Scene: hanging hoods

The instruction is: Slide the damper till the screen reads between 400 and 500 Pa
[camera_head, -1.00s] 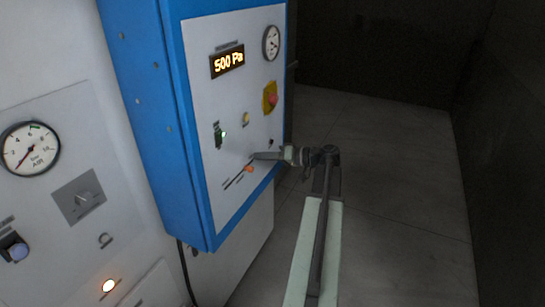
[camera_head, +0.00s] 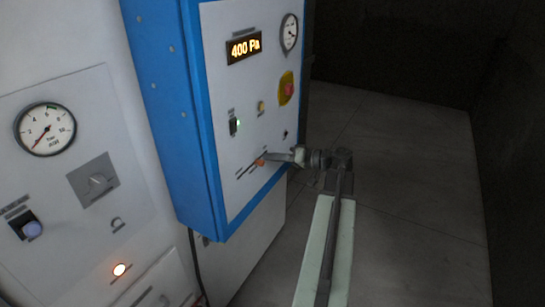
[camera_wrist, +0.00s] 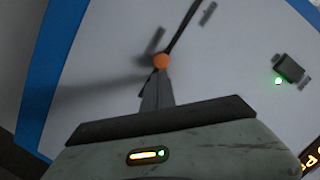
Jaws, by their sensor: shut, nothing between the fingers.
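The damper's orange knob (camera_head: 260,163) sits on a slanted dark slot low on the panel, nearer the slot's upper right end in the head view. In the wrist view the orange knob (camera_wrist: 161,62) lies just beyond the fingertips, with the slot running away from it to the upper right. My gripper (camera_head: 270,157) is shut and empty, its tips at the knob, seemingly touching it. The shut fingers also show in the wrist view (camera_wrist: 157,92).
The panel also holds a round gauge (camera_head: 289,33), a red stop button on yellow (camera_head: 287,88), a yellow button (camera_head: 261,107) and a green-lit switch (camera_head: 234,124). A white panel with an air gauge (camera_head: 45,129) stands left. Floor (camera_head: 410,180) is clear at right.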

